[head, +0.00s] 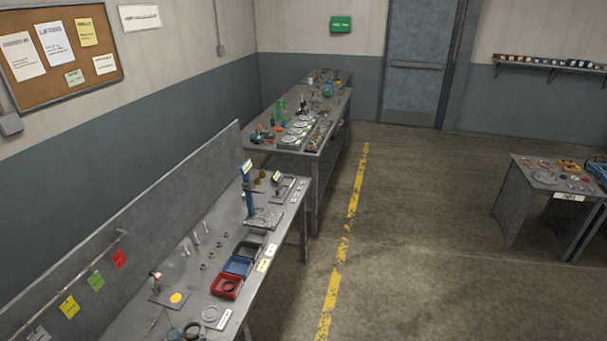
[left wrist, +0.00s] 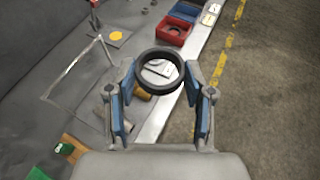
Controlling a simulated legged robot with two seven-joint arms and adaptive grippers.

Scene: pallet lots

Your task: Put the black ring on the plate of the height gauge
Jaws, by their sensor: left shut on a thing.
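The black ring (left wrist: 160,91) is between the blue-padded fingers of my left gripper (left wrist: 160,75), which is shut on it in the left wrist view. The ring (head: 193,331) also shows at the bottom edge of the head view, over the near end of the bench, with only a little of the gripper beside it. The height gauge (head: 249,196) stands farther along the bench with an upright blue column. Its grey plate (head: 264,219) lies at the column's foot, well apart from the ring. My right gripper is not in view.
A red bin (head: 226,287), a blue bin (head: 238,267) and a dark bin (head: 250,249) line the bench between ring and gauge. Small metal parts stand behind the bins. A second bench (head: 325,120) stands beyond.

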